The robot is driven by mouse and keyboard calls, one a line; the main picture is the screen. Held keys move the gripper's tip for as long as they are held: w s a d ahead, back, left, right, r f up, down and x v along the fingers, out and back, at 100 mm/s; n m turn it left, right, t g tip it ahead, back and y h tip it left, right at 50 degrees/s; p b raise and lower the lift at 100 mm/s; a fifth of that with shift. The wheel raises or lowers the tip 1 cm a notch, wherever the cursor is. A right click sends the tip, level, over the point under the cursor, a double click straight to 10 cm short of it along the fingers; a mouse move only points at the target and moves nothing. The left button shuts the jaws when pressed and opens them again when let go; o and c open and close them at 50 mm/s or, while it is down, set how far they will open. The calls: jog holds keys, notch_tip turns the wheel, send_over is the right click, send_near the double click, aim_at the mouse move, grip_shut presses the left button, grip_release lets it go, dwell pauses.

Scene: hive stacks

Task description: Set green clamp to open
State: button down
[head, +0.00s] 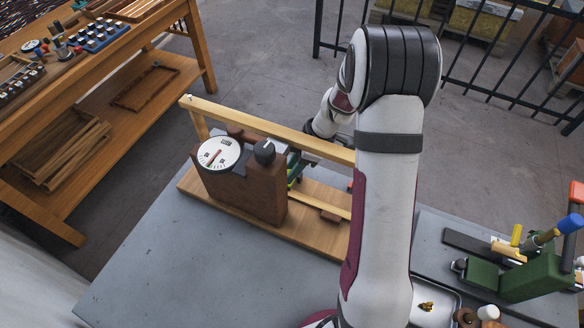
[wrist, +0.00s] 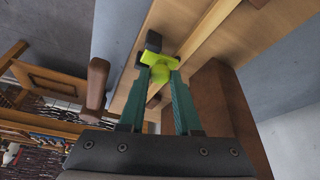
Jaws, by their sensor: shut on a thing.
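The green clamp (wrist: 158,62) is bright lime and sits on a wooden rail over the wooden base, seen in the wrist view. My gripper (wrist: 161,78) has its two teal fingers closed around the clamp's lower part. A black block (wrist: 153,42) is right beside the clamp. In the head view my gripper (head: 294,164) is partly hidden behind the brown wooden block, with only a little green showing. Whether the clamp stands open or closed cannot be told.
The wooden block (head: 243,188) carries a white dial (head: 219,153) and a black knob (head: 264,152). A long wooden bar (head: 265,127) runs above the base (head: 310,233). A green machine (head: 535,278) stands at right. The grey table's (head: 180,270) front left is clear.

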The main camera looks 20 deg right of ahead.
jog(key=shift+d, duration=0.1)
jog(key=shift+w+d+m+g+y, duration=0.2)
jog(key=shift+w+d+g+y, duration=0.1)
jog(key=shift+g+y, duration=0.4)
jog(key=shift+w+d+m+g+y, duration=0.25)
jog(key=shift+g+y, duration=0.3)
jog(key=shift+y, duration=0.3)
jog(key=shift+w+d+m+g+y, duration=0.15)
jog(key=shift+w+d+g+y, duration=0.15)
jog(key=shift+g+y, duration=0.4)
jog(key=c, duration=0.6)
grip_release()
jog(key=shift+r, duration=0.1)
jog(key=v, duration=1.2)
